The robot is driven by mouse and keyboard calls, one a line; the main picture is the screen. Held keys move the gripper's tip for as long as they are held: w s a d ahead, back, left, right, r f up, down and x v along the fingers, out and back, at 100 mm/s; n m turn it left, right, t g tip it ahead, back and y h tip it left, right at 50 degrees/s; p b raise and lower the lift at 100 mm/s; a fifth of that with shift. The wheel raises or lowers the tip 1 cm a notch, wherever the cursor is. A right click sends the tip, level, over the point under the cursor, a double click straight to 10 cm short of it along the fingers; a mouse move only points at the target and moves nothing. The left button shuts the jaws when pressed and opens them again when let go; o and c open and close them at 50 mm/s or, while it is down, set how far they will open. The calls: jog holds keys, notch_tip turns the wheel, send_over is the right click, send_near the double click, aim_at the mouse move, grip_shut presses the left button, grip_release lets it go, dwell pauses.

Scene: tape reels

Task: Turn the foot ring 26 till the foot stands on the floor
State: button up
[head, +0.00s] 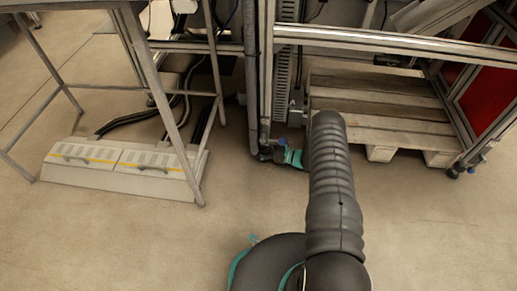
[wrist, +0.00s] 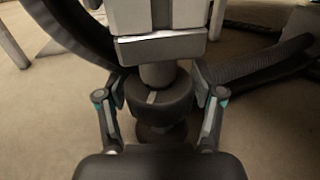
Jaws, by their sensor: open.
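In the wrist view the dark foot ring (wrist: 160,97) sits under the pale frame post (wrist: 160,22), with a short round stem between them. A light mark shows on the ring's front. Below it is the dark round foot (wrist: 160,134), its lower part hidden by my gripper body. I cannot tell whether the foot touches the floor. My gripper (wrist: 160,88) is open, with one finger on each side of the ring. Small gaps seem to show beside it. In the head view my gripper (head: 285,155) is low at the post's base, and the ring is too small to make out.
In the head view a wooden pallet (head: 375,100) lies to the right, inside the frame. A grey ramped cable cover (head: 120,170) and a thin-legged stand (head: 165,100) are to the left. Dark hoses (wrist: 265,62) run close behind the foot. Floor in front is clear.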

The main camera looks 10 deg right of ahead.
jog(key=shift+w+a, duration=0.15)
jog(key=shift+a, duration=0.05)
jog(key=c, duration=1)
jog(key=shift+m+t+h, duration=0.3)
jog(key=shift+t, duration=0.1)
jog(key=shift+o, duration=0.3)
jog(key=m+t+h, duration=0.2)
jog(key=t+h, duration=0.1)
jog(key=m+t+h, duration=0.1)
jog(key=m, duration=0.1)
jog(key=shift+w+d+t+p, duration=0.3)
jog(key=shift+d+t+p, duration=0.05)
jog(key=shift+t, duration=0.05)
jog(key=shift+w+d+m+t+h, duration=0.1)
jog(key=shift+d+m+t+h, duration=0.1)
jog(key=shift+m+t+h, duration=0.8)
jog(key=shift+w+d+m+t+h, duration=0.15)
jog(key=shift+m+t+h, duration=0.25)
jog(key=shift+m+h, duration=1.15)
jog(key=shift+d+h, duration=0.1)
jog(key=shift+h, duration=0.75)
